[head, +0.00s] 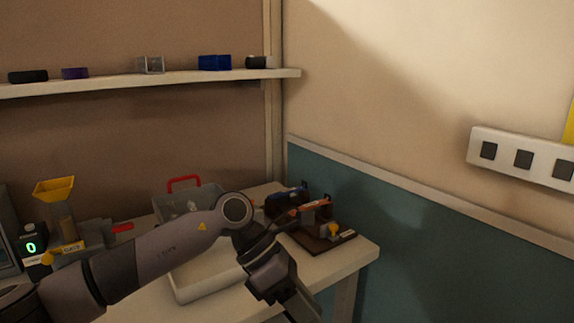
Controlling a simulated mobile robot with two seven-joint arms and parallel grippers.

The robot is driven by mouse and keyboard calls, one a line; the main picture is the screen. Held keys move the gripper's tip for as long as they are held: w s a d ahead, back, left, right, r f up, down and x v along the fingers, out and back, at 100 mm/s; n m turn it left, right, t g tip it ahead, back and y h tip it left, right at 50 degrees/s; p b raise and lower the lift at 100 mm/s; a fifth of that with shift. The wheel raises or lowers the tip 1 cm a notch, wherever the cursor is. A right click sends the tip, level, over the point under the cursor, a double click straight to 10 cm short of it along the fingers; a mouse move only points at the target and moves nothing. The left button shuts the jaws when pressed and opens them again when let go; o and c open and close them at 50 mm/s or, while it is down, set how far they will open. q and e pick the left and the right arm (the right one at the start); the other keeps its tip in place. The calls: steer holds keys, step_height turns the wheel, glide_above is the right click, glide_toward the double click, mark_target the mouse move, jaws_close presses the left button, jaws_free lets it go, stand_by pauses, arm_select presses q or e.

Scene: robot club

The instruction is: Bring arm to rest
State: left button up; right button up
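My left arm comes in from the left and reaches across the table (330,264). Its elbow and wrist links bend down toward the table's front edge at the middle of the head view. The dark wrist part points down and to the right, and the fingers are at or past the bottom edge of the view, so I cannot see whether the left gripper is open or shut. My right arm and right gripper are not in the head view.
A white tray (192,291) lies partly behind my arm. A grey box with a red handle (184,182) and a dark tool stand (325,241) are at the back. A yellow hopper (54,188) stands left. A shelf (150,80) and a wall panel (523,158) are higher up.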

arm_select(q)
steer(key=s+d+r+n+h, duration=0.3)
steer(key=s+d+n+h, duration=0.2)
steer(key=d+n+h, duration=0.4)
steer(key=w+a+f+n+t+y+p, duration=0.15)
steer(key=a+f+n+t, duration=0.25)
steer(key=a+n+t, duration=0.45)
steer(key=w+a+f+n+t+y, duration=0.1)
steer(key=a+f+n+t+y, duration=0.3)
steer(key=n, duration=0.7)
steer(key=w+a+f+n+t+p, duration=0.1)
steer(key=w+a+f+n+t, duration=0.15)
steer(key=a+n+t, duration=0.45)
steer(key=s+a+f+n+g+y, duration=0.2)
steer(key=s+a+f+n+y, duration=0.2)
steer(key=s+a+f+n, duration=0.2)
steer(key=s+a+f+n+g+y, duration=0.3)
steer(key=s+a+f+n+y, duration=0.2)
steer(key=f, duration=0.7)
steer(key=s+a+n, duration=0.2)
steer(key=s+n, duration=0.2)
steer(key=s, duration=0.1)
steer(key=shift+s, duration=0.3)
